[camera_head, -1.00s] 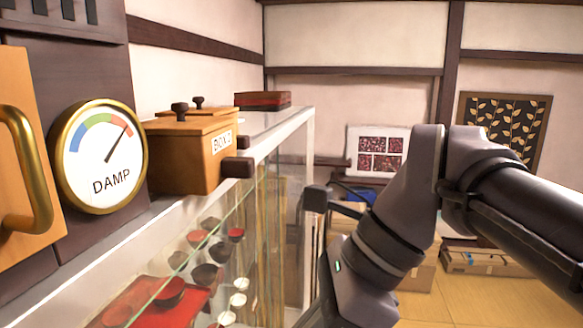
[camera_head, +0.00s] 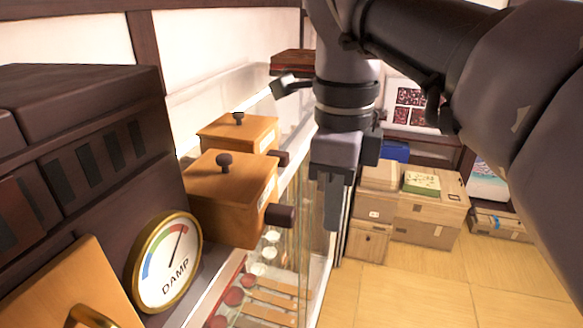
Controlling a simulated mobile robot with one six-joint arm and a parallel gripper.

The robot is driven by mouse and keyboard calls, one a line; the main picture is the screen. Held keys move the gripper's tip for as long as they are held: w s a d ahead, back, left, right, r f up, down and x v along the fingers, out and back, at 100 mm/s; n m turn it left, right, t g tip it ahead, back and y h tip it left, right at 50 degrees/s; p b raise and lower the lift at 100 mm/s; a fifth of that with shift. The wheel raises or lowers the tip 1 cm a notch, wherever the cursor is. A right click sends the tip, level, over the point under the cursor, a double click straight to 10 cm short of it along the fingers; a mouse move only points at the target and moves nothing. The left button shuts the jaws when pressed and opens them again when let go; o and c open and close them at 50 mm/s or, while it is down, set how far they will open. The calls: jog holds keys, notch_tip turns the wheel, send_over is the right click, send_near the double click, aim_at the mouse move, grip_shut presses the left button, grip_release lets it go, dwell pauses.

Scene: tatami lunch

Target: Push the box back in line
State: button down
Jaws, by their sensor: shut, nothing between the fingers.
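Two wooden boxes with dark lid knobs stand on top of a glass-fronted cabinet. The near box (camera_head: 232,200) has a dark round peg (camera_head: 280,215) on its right face, which reaches out past the cabinet's front edge. The far box (camera_head: 240,132) stands just behind it, with its own dark peg (camera_head: 284,158). The near box sits further out to the right than a line along the far box's face, as far as I can tell. My gripper (camera_head: 331,212) is shut and empty. It points down, right of the boxes, apart from both in the picture.
A dark machine with a DAMP dial (camera_head: 166,262) stands left of the near box. A dark red lacquer box (camera_head: 292,62) sits at the cabinet's far end. Cardboard boxes (camera_head: 428,215) stand on the tatami floor (camera_head: 400,290) to the right. Red and white bowls show behind the glass.

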aim_at(283, 209)
jog(key=shift+w+a+f+p, duration=0.1)
jog(key=shift+w+a+f, duration=0.15)
jog(key=shift+a+f, duration=0.3)
jog(key=shift+w+a+f+p, duration=0.1)
jog(key=shift+w+a+f, duration=0.2)
jog(key=shift+a, duration=0.4)
jog(key=shift+w+a+f+p, duration=0.1)
jog(key=shift+w+a+f, duration=0.05)
jog(key=shift+a+f, duration=0.45)
jog(key=shift+a+r, duration=0.15)
jog(key=shift+w+a+p, duration=0.2)
jog(key=shift+w+a, duration=0.15)
jog(key=shift+a, duration=0.45)
jog(key=shift+w+a+p, duration=0.15)
jog(key=shift+w+a, duration=0.15)
jog(key=shift+a, duration=0.5)
jog(key=shift+d, duration=0.15)
